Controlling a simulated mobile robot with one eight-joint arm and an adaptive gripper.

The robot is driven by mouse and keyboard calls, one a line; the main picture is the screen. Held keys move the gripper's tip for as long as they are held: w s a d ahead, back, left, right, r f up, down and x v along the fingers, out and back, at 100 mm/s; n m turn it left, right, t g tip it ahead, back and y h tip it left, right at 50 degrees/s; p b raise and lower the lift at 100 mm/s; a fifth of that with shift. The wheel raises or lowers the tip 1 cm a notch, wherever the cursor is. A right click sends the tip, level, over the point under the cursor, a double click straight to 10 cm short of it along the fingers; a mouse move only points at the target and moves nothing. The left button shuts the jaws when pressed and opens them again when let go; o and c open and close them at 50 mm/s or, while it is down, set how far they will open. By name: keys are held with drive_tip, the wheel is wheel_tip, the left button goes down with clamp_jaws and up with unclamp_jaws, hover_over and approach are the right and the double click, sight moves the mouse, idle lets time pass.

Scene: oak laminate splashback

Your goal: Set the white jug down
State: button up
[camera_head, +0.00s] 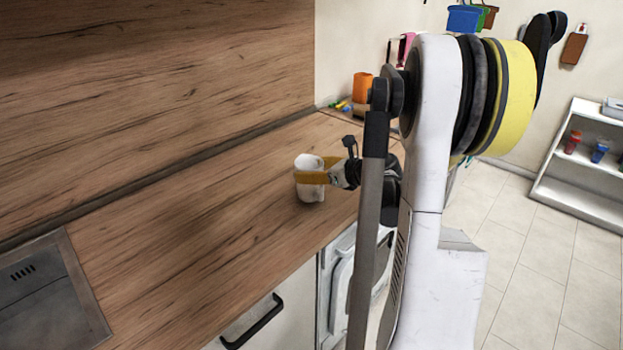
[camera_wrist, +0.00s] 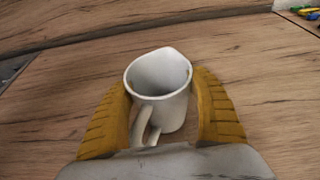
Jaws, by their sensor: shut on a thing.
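The white jug (camera_head: 309,180) is upright at the wooden counter (camera_head: 215,215), right of the middle of its length. In the wrist view the white jug (camera_wrist: 160,84) stands between the two yellow fingers, its open mouth up and its handle toward my wrist. My gripper (camera_head: 318,170) is shut on the jug from the right side; it also shows in the wrist view (camera_wrist: 163,105). The jug's base is close to the wood, but I cannot tell whether it touches.
The counter around the jug is bare. A metal sink or hob panel (camera_head: 50,290) lies at the front left. An orange container (camera_head: 362,87) and small coloured items (camera_head: 343,104) are at the counter's far end. A wooden splashback (camera_head: 150,90) rises behind.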

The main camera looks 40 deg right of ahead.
drive_tip(key=shift+f, duration=0.75)
drive_tip(key=shift+f, duration=0.15)
drive_tip(key=o, duration=1.4)
